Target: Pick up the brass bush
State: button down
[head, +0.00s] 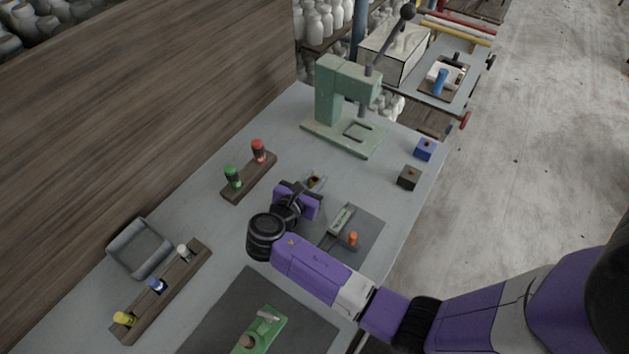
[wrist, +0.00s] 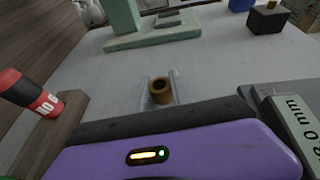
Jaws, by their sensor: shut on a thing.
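The brass bush (wrist: 161,92) is a short, hollow, brownish-gold ring, seen from above in the wrist view with its dark bore facing up. My gripper (wrist: 160,88) has its pale grey fingers on either side of it and is shut on it. In the head view the bush (head: 315,179) shows small at the tips of my gripper (head: 314,182), over the grey bench. Whether the bush touches the bench top or is slightly above it I cannot tell.
A green press (head: 340,105) stands behind. A wooden block with red and green items (head: 250,177) is to the left. A blue block (head: 426,149) and a dark block (head: 409,177) lie right. A grey mat (head: 365,240) with a labelled gauge (head: 341,219) is near.

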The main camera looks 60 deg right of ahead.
notch_tip(320, 180, up, 20)
dwell(0.6)
jog(key=shift+s, duration=0.1)
